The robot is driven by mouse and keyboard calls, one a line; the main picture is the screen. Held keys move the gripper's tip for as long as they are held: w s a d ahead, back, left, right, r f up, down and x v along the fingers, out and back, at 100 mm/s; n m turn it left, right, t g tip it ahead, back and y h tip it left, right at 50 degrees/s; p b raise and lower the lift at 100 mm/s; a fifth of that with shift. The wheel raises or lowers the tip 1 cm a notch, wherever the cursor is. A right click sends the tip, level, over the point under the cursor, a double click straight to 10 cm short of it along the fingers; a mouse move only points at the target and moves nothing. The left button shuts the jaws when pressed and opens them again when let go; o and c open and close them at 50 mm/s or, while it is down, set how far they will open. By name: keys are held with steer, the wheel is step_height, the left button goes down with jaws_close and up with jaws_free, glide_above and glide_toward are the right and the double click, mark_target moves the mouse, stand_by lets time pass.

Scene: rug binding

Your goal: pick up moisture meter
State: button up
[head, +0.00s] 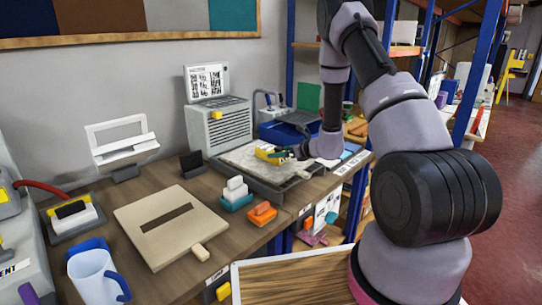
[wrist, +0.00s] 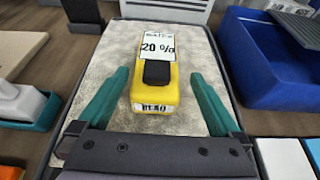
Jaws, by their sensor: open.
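The moisture meter is a yellow block with a black patch and a white label reading "20 %". In the wrist view the moisture meter (wrist: 156,70) lies on a pale mottled slab (wrist: 110,58) in a dark tray, between the green fingers of my gripper (wrist: 157,92). The gripper is open, with a gap on each side of the meter. In the head view the moisture meter (head: 268,153) shows small and yellow at my gripper (head: 284,154), partly hidden by it. The tray and slab (head: 238,158) sit on the workbench.
A blue bin (wrist: 262,65) stands right of the tray in the wrist view. A white and teal block (head: 236,193), an orange block (head: 263,213) and a beige board (head: 155,243) lie left and in front. A grey box (head: 217,127) stands behind the tray.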

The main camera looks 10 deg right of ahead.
steer(key=x, duration=0.5)
steer(key=shift+w+a, duration=0.2)
steer(key=shift+a, duration=0.2)
steer(key=shift+c, duration=0.3)
steer(key=c, duration=1.5)
jaws_close()
steer(key=shift+r, duration=0.15)
